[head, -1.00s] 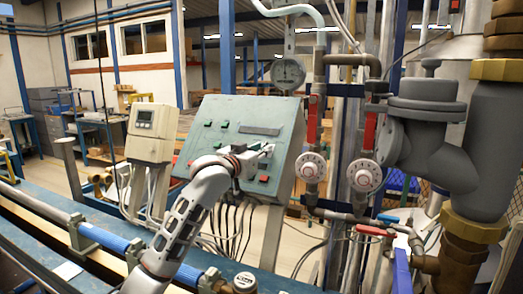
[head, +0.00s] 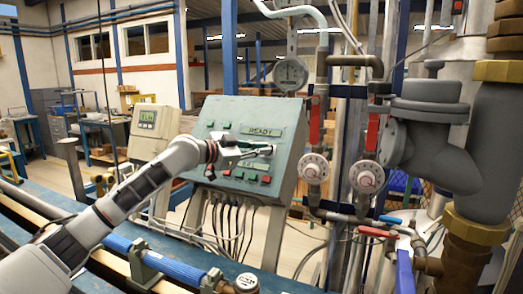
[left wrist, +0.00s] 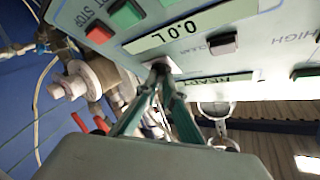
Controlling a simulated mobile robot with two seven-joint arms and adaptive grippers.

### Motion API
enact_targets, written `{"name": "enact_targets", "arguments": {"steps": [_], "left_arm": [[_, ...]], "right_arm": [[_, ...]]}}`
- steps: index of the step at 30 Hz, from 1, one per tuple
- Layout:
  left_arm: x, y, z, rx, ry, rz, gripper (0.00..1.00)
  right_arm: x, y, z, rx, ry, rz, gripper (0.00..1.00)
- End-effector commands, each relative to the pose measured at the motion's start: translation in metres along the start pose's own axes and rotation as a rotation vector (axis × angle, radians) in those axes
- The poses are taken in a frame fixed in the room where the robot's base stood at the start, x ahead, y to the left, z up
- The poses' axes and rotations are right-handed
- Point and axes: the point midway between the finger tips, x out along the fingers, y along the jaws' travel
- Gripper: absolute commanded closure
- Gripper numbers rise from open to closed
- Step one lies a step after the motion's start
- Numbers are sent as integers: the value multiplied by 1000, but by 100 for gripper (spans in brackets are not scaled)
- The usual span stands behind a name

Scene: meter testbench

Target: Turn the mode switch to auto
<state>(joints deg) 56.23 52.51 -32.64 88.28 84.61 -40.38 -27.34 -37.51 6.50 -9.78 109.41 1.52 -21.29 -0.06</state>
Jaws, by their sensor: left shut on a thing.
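The control panel (head: 284,118) is a sloped grey-green box with green and red buttons. Its upper display (head: 261,132) is lit and reads READY; it also shows upside down in the left wrist view (left wrist: 218,84). My left gripper (head: 268,150) reaches the panel face from the left, just below that display. In the left wrist view its fingers (left wrist: 160,72) converge at the panel face, between the displays, closed on a small part there, apparently the mode switch. The fingertips hide most of the switch, so its pointing direction and labels cannot be read. My right gripper is not in view.
A beige meter box (head: 152,128) stands left of the panel. Pipes with red-handled valves and two round white dials (head: 314,168) stand close on the right. Blue pipe (head: 165,262) runs below in front. Cables hang under the panel.

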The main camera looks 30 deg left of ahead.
Motion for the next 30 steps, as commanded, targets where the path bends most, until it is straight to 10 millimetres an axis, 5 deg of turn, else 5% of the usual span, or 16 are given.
{"name": "enact_targets", "arguments": {"steps": [19, 21, 30], "left_arm": [[0, -2, -2, 35, 2, 27, 100], [0, -2, -2, 35, 2, 27, 76], [0, -1, -1, 34, 1, 29, 76]], "right_arm": [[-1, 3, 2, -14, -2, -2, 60], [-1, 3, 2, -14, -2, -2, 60], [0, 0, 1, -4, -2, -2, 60]]}}
